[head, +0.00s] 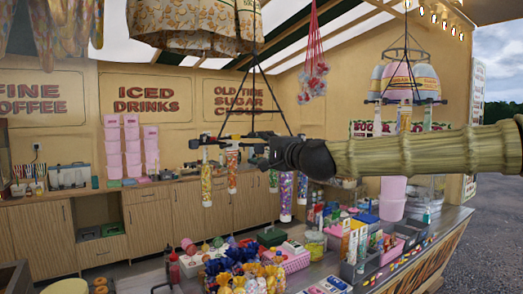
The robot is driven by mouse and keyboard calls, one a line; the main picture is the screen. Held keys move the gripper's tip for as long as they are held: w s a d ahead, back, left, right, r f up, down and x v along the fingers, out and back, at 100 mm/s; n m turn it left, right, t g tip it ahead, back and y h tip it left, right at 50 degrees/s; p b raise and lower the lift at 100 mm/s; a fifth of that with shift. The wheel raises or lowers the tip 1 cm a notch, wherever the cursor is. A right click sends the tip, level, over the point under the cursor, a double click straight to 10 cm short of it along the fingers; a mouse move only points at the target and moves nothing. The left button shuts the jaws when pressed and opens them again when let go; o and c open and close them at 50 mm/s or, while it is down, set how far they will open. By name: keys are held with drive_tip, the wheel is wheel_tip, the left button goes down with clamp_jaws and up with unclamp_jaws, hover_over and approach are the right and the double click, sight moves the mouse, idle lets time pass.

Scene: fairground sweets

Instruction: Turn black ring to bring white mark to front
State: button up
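A black ring (236,138) hangs level from thin black rods near the middle of the head view. Several bright sweet tubes hang from it, including a yellow one (206,186) and a multicoloured one (286,192). My arm reaches in from the right, and my dark gripper (270,158) is at the ring's right side, overlapping it in the picture. I cannot tell whether they touch. The fingers are small and dark, so their opening is unclear. My gripper hides part of the ring. I cannot make out a white mark. A second black ring (432,101) hangs at the right.
Below is a counter (447,222) crowded with sweets, a pink basket (296,262) and a grey crate (368,268). A patterned cloth item (195,25) hangs above the ring. A red net (314,70) hangs behind. Wooden cabinets (150,218) line the back wall.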

drive_tip(key=c, duration=0.7)
